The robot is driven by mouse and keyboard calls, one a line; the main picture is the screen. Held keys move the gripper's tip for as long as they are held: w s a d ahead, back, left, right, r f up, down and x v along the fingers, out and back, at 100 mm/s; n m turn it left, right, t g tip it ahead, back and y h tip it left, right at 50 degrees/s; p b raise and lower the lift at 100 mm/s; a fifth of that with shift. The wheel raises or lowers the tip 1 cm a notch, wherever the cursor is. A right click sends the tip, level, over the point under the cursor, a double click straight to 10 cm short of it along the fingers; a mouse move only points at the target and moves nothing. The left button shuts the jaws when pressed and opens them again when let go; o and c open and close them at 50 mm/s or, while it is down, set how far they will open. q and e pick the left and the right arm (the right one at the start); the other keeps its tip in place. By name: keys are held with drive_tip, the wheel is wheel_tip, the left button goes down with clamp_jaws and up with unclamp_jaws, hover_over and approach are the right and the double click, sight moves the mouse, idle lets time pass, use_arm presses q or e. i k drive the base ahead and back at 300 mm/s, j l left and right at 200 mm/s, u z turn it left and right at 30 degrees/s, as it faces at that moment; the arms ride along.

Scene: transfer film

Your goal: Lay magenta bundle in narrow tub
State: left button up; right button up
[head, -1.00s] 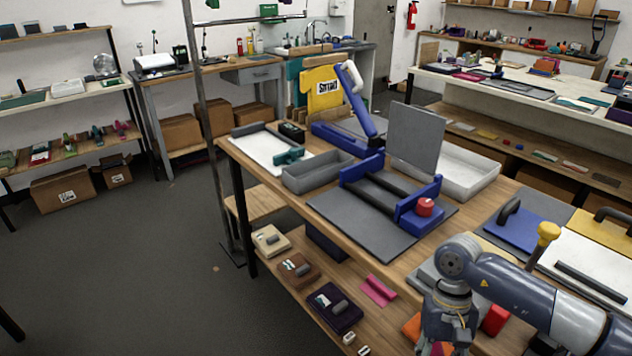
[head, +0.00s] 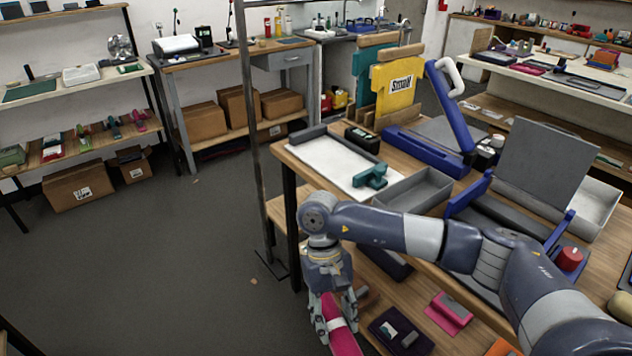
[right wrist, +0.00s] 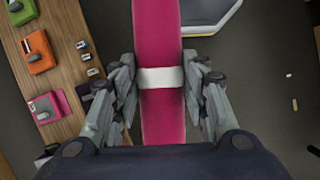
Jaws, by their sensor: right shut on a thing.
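My right gripper (head: 335,322) is shut on the magenta bundle (head: 345,340), a long roll with a white band around its middle. In the right wrist view the bundle (right wrist: 162,35) runs lengthwise between the fingers, which grip it at the band (right wrist: 161,78). The gripper points down over the floor, beside the workbench's left edge and below its top. The narrow tub, a grey open box (head: 425,182), stands on the workbench behind my right forearm. The forearm hides its near edge, and it looks empty. My left gripper is not in view.
A white tray with a teal tool (head: 372,176) lies left of the tub. A blue-framed device (head: 466,200) is to its right, with a wider white tub (head: 594,205) beyond. A metal post (head: 262,190) stands near the bench corner. A magenta pad (head: 449,312) lies on the lower shelf.

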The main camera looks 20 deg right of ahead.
sight(412, 203)
drive_tip(key=i+j+u, duration=0.1)
drive_tip(key=i, duration=0.35)
drive_tip(key=i+j+u, duration=0.1)
drive_tip(key=i+j, duration=0.15)
drive_tip(key=i, duration=0.15)
drive_tip(key=i+j, duration=0.1)
drive_tip(key=i, duration=0.35)
drive_tip(key=i+j+z, duration=0.1)
drive_tip(key=i+z, duration=0.15)
drive_tip(key=z, duration=0.25)
drive_tip(key=i+j+z, duration=0.25)
drive_tip(key=z, duration=0.25)
drive_tip(key=i+j+z, duration=0.2)
drive_tip(key=z, duration=0.3)
drive_tip(key=j, duration=0.1)
